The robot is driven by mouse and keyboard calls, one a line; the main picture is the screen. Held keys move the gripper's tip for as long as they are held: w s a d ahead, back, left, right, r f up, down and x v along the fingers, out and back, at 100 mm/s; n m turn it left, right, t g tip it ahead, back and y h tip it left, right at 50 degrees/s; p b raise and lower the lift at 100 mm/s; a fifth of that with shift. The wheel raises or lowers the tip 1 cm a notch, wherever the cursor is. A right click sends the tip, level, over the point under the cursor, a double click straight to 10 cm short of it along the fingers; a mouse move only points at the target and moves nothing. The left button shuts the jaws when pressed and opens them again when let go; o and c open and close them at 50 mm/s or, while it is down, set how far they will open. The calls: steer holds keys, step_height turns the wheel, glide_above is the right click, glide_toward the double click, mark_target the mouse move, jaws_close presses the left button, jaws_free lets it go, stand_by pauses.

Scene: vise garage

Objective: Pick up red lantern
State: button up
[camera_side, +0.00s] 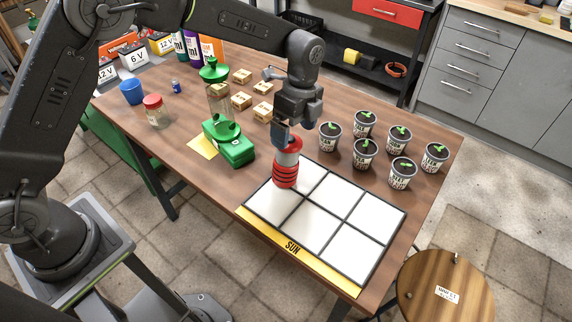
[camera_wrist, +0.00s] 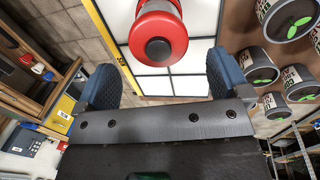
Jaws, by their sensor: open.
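The red lantern (camera_side: 286,174) stands on the white gridded panel, at its left back part. It has a ridged red base, a pale middle and a red top. In the wrist view its red cap (camera_wrist: 157,32) with a dark round knob shows near the top centre. My gripper (camera_side: 286,140) is at the lantern's top in the side view and partly covers it. In the wrist view my gripper (camera_wrist: 163,80) is open, with its two blue pads apart and the lantern's cap between and just beyond them. Contact cannot be told.
The white gridded panel has a yellow "SUN" edge (camera_side: 291,246). Several potted seedlings (camera_side: 364,153) stand to the right.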

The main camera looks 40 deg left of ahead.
mark_target(287, 161)
steer(key=shift+s+a+f, duration=0.1)
steer(key=shift+s+f, duration=0.05)
steer(key=shift+f, duration=0.85)
steer(key=shift+s+a+f, duration=0.1)
steer(key=shift+s+f, duration=0.1)
steer(key=shift+f, duration=0.8)
steer(key=shift+s+a+f, duration=0.1)
steer(key=shift+s+f, duration=0.05)
steer(key=shift+f, duration=0.85)
